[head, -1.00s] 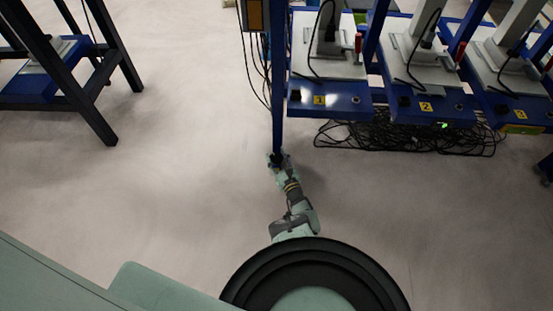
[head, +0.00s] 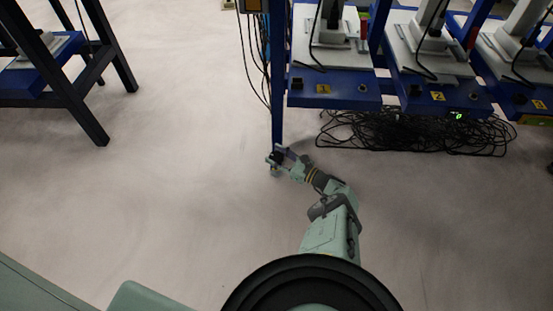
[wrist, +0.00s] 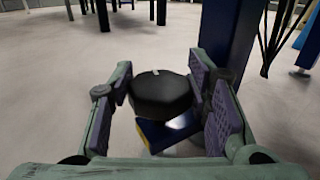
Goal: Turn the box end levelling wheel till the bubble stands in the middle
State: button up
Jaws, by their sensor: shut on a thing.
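The black round levelling wheel (wrist: 160,97) sits between my finger pads in the wrist view, with a pale mark on its top near the far edge. My gripper (wrist: 163,92) is shut on the wheel from both sides. Below the wheel is a blue and yellow part, with a bright patch beside it. In the head view my gripper (head: 277,159) is low at the foot of a blue upright post (head: 277,115), and the wheel is too small there to make out. I cannot make out a bubble in either view.
Several blue stations with grey plates stand at the upper right, including the one labelled 2 (head: 437,96). Black cables (head: 415,132) lie tangled on the floor under them. A dark-legged frame (head: 85,75) stands at the upper left. The pale floor between is clear.

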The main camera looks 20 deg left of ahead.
jog(key=shift+r, duration=0.15)
jog(key=o, duration=1.2)
jog(key=v, duration=1.2)
jog(key=shift+d, duration=0.1)
